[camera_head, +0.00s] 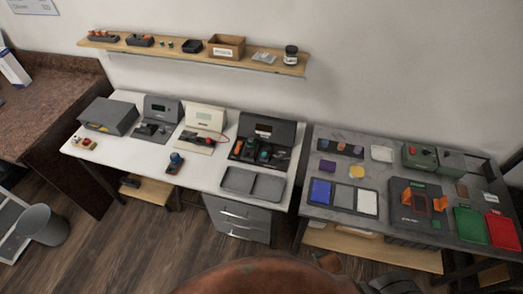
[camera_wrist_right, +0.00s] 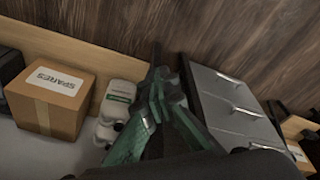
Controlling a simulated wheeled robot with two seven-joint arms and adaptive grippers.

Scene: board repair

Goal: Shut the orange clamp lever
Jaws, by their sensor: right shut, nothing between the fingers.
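A dark clamp fixture (camera_head: 411,218) lies on the right-hand table in the head view. No orange lever shows in that view. My left gripper is not in view.
A green tray (camera_head: 470,226) and a red tray (camera_head: 501,229) lie right of the fixture. Blue, grey and white bins (camera_head: 343,197) lie left. In the wrist view, a SPARES box (camera_wrist_right: 52,98), white bottles (camera_wrist_right: 117,103) and a grey drawer unit (camera_wrist_right: 228,100) surround the gripper.

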